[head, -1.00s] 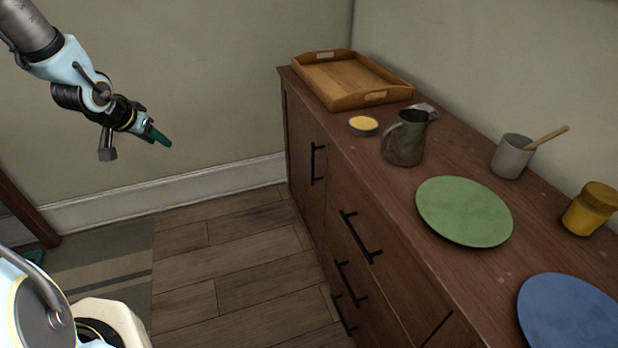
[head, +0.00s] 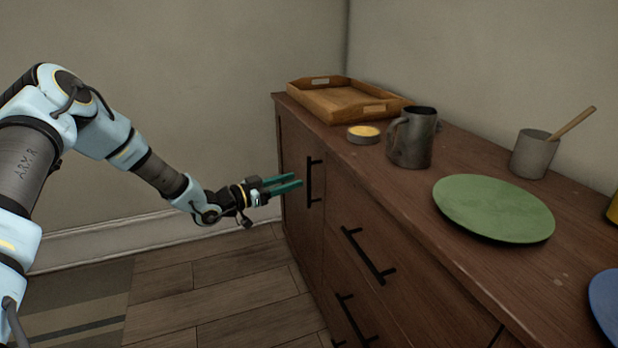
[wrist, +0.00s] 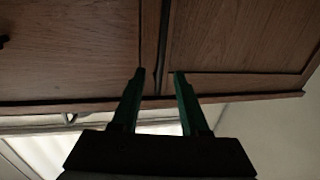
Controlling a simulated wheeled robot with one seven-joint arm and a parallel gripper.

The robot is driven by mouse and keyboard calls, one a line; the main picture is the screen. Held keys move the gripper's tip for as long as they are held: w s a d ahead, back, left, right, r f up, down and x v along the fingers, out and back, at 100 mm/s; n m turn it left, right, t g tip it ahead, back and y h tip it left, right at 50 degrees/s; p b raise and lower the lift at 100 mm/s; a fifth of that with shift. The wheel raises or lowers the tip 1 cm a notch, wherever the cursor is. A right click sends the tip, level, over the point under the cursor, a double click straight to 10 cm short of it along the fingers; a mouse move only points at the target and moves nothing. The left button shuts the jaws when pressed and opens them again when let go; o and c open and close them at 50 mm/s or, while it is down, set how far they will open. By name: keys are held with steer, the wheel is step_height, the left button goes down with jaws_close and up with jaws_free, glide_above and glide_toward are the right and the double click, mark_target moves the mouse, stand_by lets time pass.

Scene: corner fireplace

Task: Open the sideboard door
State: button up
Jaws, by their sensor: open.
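The sideboard door (head: 292,165) is the narrow front panel at the far left end of the brown sideboard, and it looks shut. Its black upright bar handle (head: 309,190) sits near the door's right edge. My gripper (head: 299,181) is open, with its green fingers pointing right at the handle. The fingertips look very close to the bar; contact cannot be told. In the wrist view my gripper (wrist: 159,73) is empty-looking before wooden panels (wrist: 235,40), with a dark upright strip between the fingertips. Whether that strip is handle or gap is unclear.
Drawers with black handles (head: 368,256) lie right of the door. On the sideboard top (head: 480,265) stand a wooden tray (head: 335,103), a small yellow-topped dish (head: 363,134), a metal jug (head: 412,140), a grey cup (head: 534,155) and a green plate (head: 493,208). The floor (head: 230,290) before the door is clear.

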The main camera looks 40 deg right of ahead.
steer(key=s+d, duration=0.1)
steer(key=d, duration=0.5)
steer(key=shift+d, duration=0.2)
jaws_close()
stand_by(1.2)
